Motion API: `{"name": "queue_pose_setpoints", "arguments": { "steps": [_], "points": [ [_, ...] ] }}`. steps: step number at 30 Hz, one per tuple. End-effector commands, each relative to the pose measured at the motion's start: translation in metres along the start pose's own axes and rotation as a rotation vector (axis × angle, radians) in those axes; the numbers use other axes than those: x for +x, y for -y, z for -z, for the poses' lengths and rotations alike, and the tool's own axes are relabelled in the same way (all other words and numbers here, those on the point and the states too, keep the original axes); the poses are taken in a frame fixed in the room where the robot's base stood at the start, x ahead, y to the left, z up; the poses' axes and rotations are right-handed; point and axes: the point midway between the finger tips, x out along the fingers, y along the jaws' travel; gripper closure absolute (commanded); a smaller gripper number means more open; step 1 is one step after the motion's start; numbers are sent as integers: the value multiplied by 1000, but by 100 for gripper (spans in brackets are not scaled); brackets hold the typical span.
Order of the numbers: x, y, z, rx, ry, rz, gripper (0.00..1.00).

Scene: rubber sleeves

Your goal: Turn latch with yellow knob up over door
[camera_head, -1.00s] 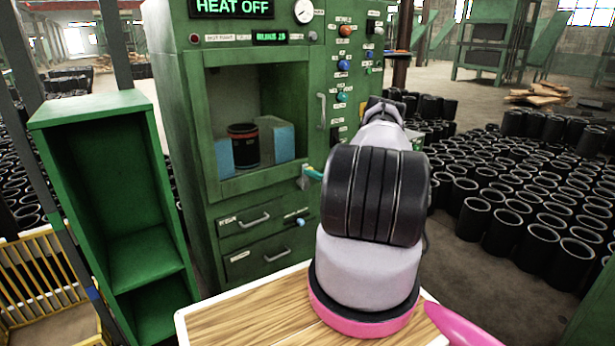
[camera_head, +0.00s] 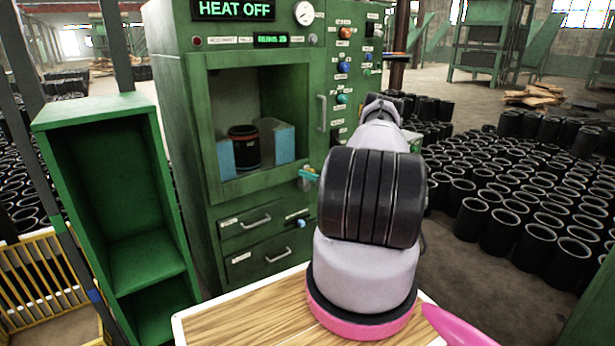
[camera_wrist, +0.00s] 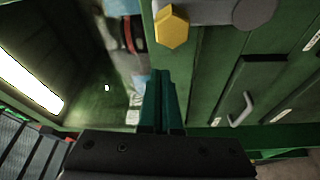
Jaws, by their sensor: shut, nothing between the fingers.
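In the head view, the green cabinet has a framed window-like opening (camera_head: 217,130) with an upright handle (camera_head: 321,113) at its right; I take this to be the door. The small grey latch (camera_head: 305,185) is below its lower right corner, partly hidden. My gripper (camera_head: 307,174) shows as teal fingertips close over the latch. In the wrist view, the yellow hexagonal knob (camera_wrist: 172,27) sits on the grey latch bar (camera_wrist: 215,11), beyond my gripper's teal fingers (camera_wrist: 163,78). The fingers are together and empty, with the knob apart from them in the picture. Contact with the latch cannot be told.
A black sleeve (camera_head: 243,147) stands between blue blocks inside the cabinet. Drawers with handles (camera_head: 277,255) are below the latch. An open green shelf (camera_head: 140,262) stands at left. Buttons (camera_head: 343,66) line the panel at right.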

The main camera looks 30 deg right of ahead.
Motion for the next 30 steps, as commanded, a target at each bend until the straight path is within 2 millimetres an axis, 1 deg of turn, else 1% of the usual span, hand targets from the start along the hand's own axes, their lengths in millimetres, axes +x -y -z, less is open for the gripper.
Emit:
{"name": "queue_pose_setpoints", "arguments": {
  "steps": [3, 9, 12, 15, 20, 30],
  "points": [
    [-24, -1, 0, 1, 4, 0, 100],
    [-64, 1, 2, 1, 1, 0, 100],
    [-80, 2, 2, 2, 1, 0, 100],
    [-91, 2, 3, 0, -1, 0, 100],
    [-99, 2, 3, 1, -1, 0, 100],
    [-99, 3, 3, 1, -2, 0, 100]
  ]
}}
